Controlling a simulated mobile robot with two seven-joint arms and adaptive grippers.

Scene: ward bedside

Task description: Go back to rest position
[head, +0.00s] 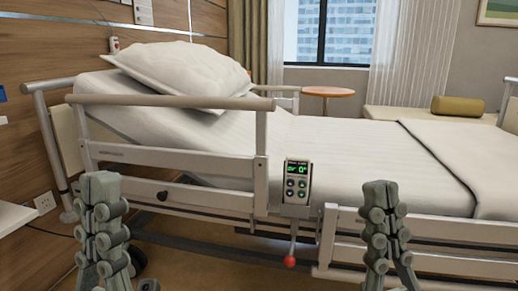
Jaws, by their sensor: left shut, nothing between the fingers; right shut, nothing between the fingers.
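My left gripper (103,188) stands upright at the lower left, shut and empty, in front of the bed's side frame. My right gripper (379,192) stands upright at the lower right, also shut and empty. Both are apart from the bed (350,160) and touch nothing that I can see. A control panel (296,182) with a green display reading 0° hangs on the bed side between the grippers. A lever with a red knob (290,261) hangs below it.
A raised side rail (170,102) runs along the bed's head half, with a pillow (185,70) behind it. A white surface edge (14,217) shows at far left. A round table (328,92) and a bench with an olive bolster (457,106) stand behind the bed.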

